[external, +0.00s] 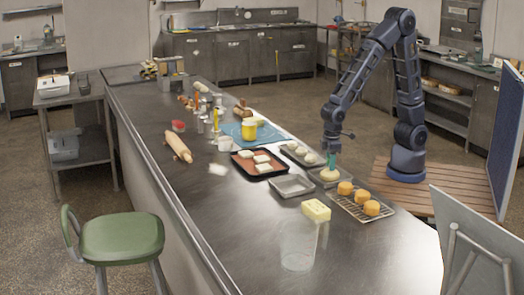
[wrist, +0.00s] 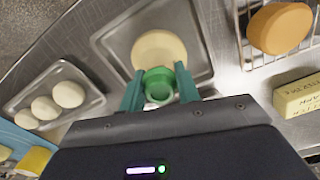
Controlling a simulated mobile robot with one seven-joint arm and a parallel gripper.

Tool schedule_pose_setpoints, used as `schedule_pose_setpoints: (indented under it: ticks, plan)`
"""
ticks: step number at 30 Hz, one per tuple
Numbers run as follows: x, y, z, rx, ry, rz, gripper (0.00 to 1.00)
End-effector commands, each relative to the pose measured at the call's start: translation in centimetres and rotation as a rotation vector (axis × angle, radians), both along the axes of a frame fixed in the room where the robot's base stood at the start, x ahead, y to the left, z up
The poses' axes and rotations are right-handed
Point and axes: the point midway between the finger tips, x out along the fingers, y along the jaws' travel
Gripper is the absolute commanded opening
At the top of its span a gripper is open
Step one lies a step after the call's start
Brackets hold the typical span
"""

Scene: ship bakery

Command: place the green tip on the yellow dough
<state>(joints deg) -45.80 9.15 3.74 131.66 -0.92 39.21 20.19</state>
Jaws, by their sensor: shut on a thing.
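The yellow dough (wrist: 158,47) is a pale round piece lying in a grey metal tray (wrist: 108,45) in the wrist view. In the external view the dough (external: 329,175) is right below my gripper (external: 331,160). The green tip (wrist: 158,86) is a small ringed piece between my two teal fingers in the wrist view. My gripper (wrist: 160,92) is shut on it, just over the near edge of the dough as seen from the wrist. I cannot tell whether the tip touches the dough. In the external view the tip is hard to tell from the fingers.
A wire rack (external: 348,207) with orange rounds stands close by. A butter block (external: 316,210) and a clear container (external: 298,246) stand nearer the camera. An empty tray (external: 292,195) and a tray of white dough balls (external: 290,149) are to the left.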

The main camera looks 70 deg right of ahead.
Motion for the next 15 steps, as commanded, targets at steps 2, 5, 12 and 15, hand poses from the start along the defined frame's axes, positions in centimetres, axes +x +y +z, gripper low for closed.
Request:
schedule_pose_setpoints:
  ticks: [2, 5, 12, 15]
  plan:
    - [0.01, 0.01, -0.15, 0.001, -0.001, 0.000, 0.11]
    - [0.01, 0.00, -0.11, 0.001, -0.001, 0.000, 0.11]
    - [0.01, -0.03, -0.42, 0.000, 0.000, 0.000, 0.34]
    - [0.01, -0.03, -0.39, 0.000, 0.000, 0.000, 0.54]
